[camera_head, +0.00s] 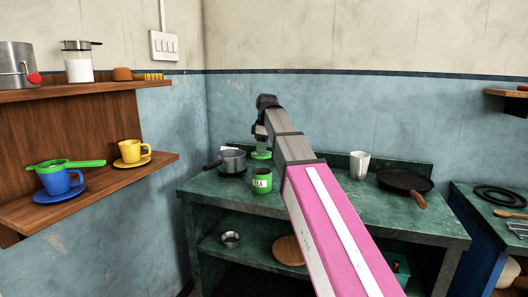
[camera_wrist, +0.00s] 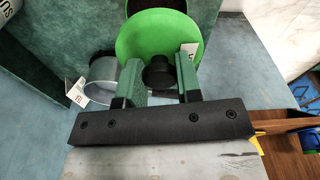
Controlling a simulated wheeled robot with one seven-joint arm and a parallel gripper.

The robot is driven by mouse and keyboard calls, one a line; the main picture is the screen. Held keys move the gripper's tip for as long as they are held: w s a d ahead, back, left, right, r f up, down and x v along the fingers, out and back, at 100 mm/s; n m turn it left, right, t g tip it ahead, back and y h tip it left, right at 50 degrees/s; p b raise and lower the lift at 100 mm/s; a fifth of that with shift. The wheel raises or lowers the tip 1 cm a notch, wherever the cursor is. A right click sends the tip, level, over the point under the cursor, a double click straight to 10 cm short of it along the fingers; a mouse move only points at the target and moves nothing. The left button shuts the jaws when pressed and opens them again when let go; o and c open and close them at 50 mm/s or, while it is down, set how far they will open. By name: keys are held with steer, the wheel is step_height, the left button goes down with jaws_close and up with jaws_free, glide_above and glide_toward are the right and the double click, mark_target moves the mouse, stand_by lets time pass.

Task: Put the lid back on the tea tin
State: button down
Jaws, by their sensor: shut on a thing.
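The green tea tin (camera_head: 262,181), labelled TEA, stands upright on the green counter, and its top rim shows in the head view. The green round lid (camera_head: 261,155) is in my gripper (camera_head: 261,140), behind the tin and a little higher in the picture. In the wrist view the lid (camera_wrist: 145,35) is a wide disc in front of the fingers. My gripper (camera_wrist: 159,78) is shut on its dark knob (camera_wrist: 158,72). A dark round shape lies partly behind the lid at the top edge; I cannot tell what it is.
A saucepan (camera_head: 232,161) stands left of the tin. My arm hides the counter's middle. The wall shelf (camera_head: 110,177) with cups is at left.

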steer(key=shift+w+d+f, duration=0.1)
steer(key=shift+f, duration=3.05)
steer(key=shift+f, duration=0.15)
steer(key=shift+c, duration=1.2)
jaws_free()
steer(key=shift+r, duration=3.55)
